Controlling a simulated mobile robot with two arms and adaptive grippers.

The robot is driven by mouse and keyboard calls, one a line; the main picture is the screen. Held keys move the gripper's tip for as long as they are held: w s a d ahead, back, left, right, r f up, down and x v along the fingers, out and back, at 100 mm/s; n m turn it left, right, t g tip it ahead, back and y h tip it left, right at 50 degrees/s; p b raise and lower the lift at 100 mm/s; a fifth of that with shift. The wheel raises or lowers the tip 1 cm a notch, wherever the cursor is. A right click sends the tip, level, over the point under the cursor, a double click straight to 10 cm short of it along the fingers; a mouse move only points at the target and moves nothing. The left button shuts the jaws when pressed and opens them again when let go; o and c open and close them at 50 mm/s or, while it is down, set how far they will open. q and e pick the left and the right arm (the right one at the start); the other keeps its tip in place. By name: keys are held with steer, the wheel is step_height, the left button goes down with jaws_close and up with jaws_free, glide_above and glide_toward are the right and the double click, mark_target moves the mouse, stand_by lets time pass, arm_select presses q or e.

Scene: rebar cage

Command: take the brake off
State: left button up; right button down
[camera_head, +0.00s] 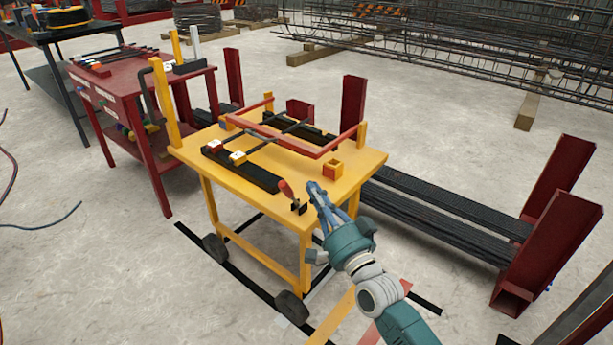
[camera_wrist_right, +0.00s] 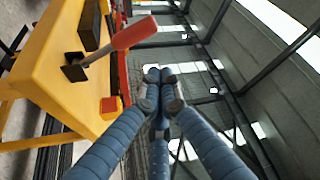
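The brake appears to be the lever with a red handle (camera_head: 286,189) on a small black base (camera_head: 299,208), at the near edge of the yellow cart (camera_head: 350,172). The handle is tilted, leaning up and left in the head view. In the right wrist view the red handle (camera_wrist_right: 135,33) is at the upper left, rising from its black base (camera_wrist_right: 75,68). My right gripper (camera_head: 315,188) is just right of the lever, apart from it. Its blue fingertips (camera_wrist_right: 159,75) meet with nothing between them. My left gripper is out of view.
A red frame (camera_head: 300,142), black bars and a small red-yellow block (camera_head: 333,169) lie on the cart top. A dark red table (camera_head: 130,80) stands left. Rebar bundles (camera_head: 440,215) between red posts lie right. Concrete floor in front is mostly clear.

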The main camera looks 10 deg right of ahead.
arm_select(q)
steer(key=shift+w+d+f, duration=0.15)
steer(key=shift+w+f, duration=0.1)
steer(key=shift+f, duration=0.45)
arm_select(e)
steer(key=v, duration=0.3)
steer(key=shift+s+d+f, duration=0.1)
steer(key=shift+d, duration=0.05)
